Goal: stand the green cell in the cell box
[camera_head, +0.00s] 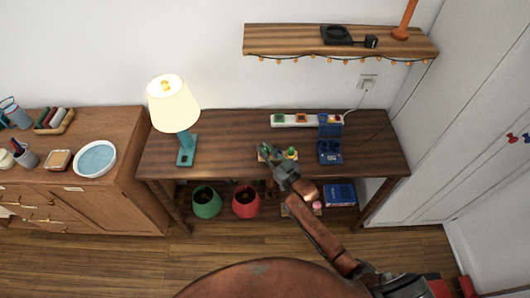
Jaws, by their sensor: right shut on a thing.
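My right gripper (267,151) reaches over the middle of the desk from the lower right. It is shut on a small green thing (265,147), apparently the green cell, at a light tan holder (261,158). The gripper partly hides both, and I cannot tell whether the cell is clear of the holder. A small yellow and green piece (291,153) shows just right of the fingers. A blue box (330,151) with its lid up and dark round wells, apparently the cell box, stands to the right, apart from the gripper. My left gripper is not in view.
A power strip (290,120) lies behind, its cord running to a wall socket (367,82). A lit lamp (186,150) stands on the desk's left. A shelf (290,40) hangs above. The desk right of the blue box (375,152) is clear.

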